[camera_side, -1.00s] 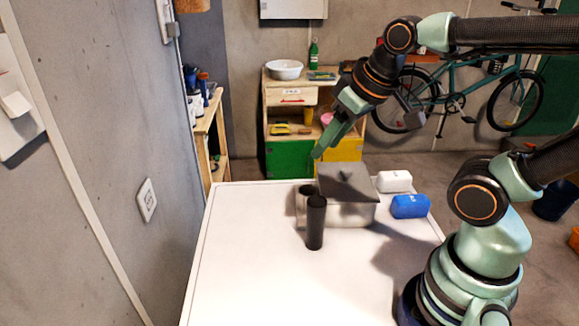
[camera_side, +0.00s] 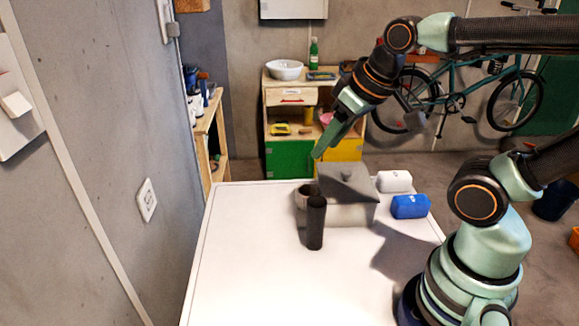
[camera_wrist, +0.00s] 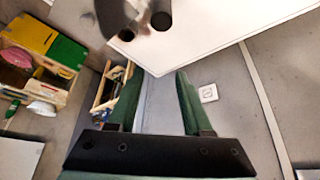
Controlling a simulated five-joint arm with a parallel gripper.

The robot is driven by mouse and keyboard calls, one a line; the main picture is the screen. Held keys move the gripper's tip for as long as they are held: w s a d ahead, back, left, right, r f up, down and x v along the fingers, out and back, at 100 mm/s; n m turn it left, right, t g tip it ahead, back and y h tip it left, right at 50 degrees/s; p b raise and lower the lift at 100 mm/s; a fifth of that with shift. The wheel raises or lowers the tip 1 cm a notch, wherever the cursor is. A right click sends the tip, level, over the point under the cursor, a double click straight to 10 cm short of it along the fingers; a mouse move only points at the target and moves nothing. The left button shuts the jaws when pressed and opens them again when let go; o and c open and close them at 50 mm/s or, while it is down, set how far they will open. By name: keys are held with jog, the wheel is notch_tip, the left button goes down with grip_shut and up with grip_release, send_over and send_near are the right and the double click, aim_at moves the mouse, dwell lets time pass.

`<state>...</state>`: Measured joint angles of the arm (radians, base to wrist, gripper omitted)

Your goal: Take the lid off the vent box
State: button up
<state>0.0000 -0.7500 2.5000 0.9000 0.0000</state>
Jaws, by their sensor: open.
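The vent box (camera_side: 352,215) is a light grey box standing on the far part of the white table. Its grey lid (camera_side: 346,183) sits on top, with a small dark knob in the middle. My gripper (camera_side: 318,153) is above and behind the box's left side in the side view, apart from the lid, pointing down to the left. In the wrist view my gripper (camera_wrist: 155,72) shows two green fingers spread apart with nothing between them. Which part of the box shows in the wrist view I cannot tell.
A tall black cylinder (camera_side: 315,222) stands close in front of the box's left side, with a shorter dark round container (camera_side: 302,196) behind it. A white case (camera_side: 394,181) and a blue case (camera_side: 410,206) lie to the right. The table's left and front are clear.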

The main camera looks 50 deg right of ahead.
jog(key=shift+o, duration=0.3)
jog(key=shift+o, duration=1.4)
jog(key=n+g, duration=0.6)
jog(key=n, duration=1.4)
send_over(346, 171)
notch_tip(346, 171, down, 4)
notch_tip(346, 171, down, 11)
jog(key=shift+d+f, duration=0.1)
